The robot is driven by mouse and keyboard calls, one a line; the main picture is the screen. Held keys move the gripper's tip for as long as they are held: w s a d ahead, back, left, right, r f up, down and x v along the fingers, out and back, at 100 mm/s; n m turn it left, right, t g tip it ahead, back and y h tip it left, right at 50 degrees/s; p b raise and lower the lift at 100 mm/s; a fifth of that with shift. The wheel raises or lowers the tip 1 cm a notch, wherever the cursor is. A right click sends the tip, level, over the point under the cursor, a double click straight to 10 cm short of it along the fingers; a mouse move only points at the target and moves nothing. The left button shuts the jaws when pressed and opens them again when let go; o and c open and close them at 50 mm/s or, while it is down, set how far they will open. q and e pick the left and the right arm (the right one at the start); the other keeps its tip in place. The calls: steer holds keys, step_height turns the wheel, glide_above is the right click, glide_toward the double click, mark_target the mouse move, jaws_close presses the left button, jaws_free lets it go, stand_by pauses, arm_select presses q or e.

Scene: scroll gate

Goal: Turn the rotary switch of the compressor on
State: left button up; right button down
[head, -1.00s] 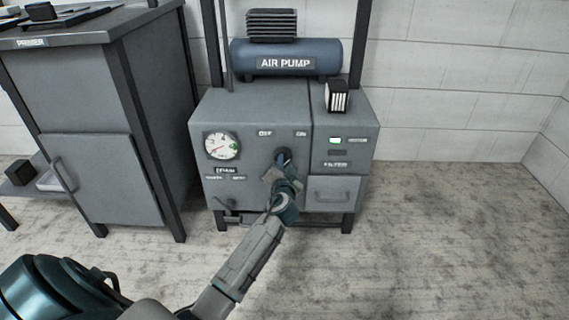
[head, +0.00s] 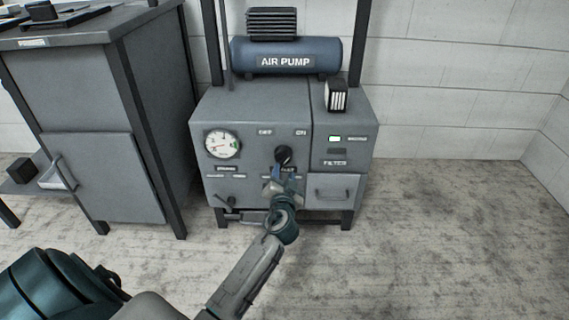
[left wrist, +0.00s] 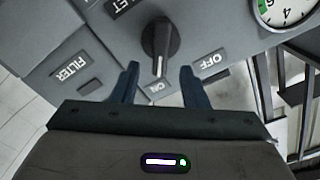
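The compressor (head: 246,107) is a grey cabinet with a dark tank marked AIR PUMP on top. Its black rotary switch (head: 284,154) sits on the front panel below the OFF and ON labels. My left gripper (head: 280,178) is just below and in front of the switch. In the left wrist view its two blue fingers (left wrist: 160,82) are spread with nothing between them, apart from the knob. My right gripper is not in view.
A round gauge (head: 222,144) is left of the switch, and a green light (head: 335,139) is right of it. A drawer (head: 333,190) is below the light. A grey cabinet (head: 90,160) stands to the left. The floor on the right is clear.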

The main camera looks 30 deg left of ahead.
arm_select(q)
steer(key=shift+v, duration=2.3)
